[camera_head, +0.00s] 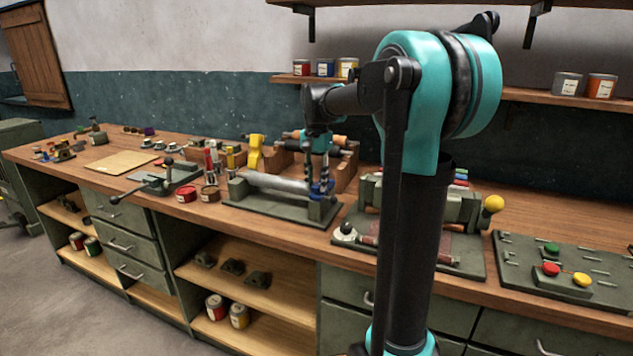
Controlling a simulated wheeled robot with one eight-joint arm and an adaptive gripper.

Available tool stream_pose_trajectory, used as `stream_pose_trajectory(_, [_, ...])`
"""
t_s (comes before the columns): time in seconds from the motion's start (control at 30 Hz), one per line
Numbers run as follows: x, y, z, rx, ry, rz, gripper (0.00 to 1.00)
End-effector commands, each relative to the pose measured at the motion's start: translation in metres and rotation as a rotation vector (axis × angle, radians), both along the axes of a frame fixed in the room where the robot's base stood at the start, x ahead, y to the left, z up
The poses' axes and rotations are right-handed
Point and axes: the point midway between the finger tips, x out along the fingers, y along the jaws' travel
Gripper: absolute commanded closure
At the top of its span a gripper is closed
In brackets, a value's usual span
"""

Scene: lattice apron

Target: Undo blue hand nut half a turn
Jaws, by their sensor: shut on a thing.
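The blue hand nut (322,188) sits at the right end of a green fixture (268,208) that carries a light grey cylinder (278,182). The fixture stands near the front edge of the workbench. My gripper (318,182) points down over that end, with its dark fingers on either side of the nut, shut on it. The fingers hide part of the nut, and its exact angle is too small to tell.
A green vise-like device (425,205) with a yellow knob (493,203) stands to the right. A button panel (566,272) lies farther right. Red and brown cans (186,194) stand left of the fixture. A wooden shelf (545,97) runs along the wall.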

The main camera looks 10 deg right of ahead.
Motion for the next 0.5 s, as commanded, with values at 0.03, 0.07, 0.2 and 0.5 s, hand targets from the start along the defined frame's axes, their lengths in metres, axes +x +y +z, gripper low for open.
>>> stream_pose_trajectory(0.03, [0.0,0.0,0.0001,0.0,0.0,0.035,1.0])
stream_pose_trajectory(0.07, [0.0,0.0,0.0001,0.0,0.0,0.06,1.0])
stream_pose_trajectory(0.2, [0.0,0.0,0.0001,0.0,0.0,0.169,1.0])
stream_pose_trajectory(0.5, [0.0,0.0,0.0001,0.0,0.0,0.225,1.0])
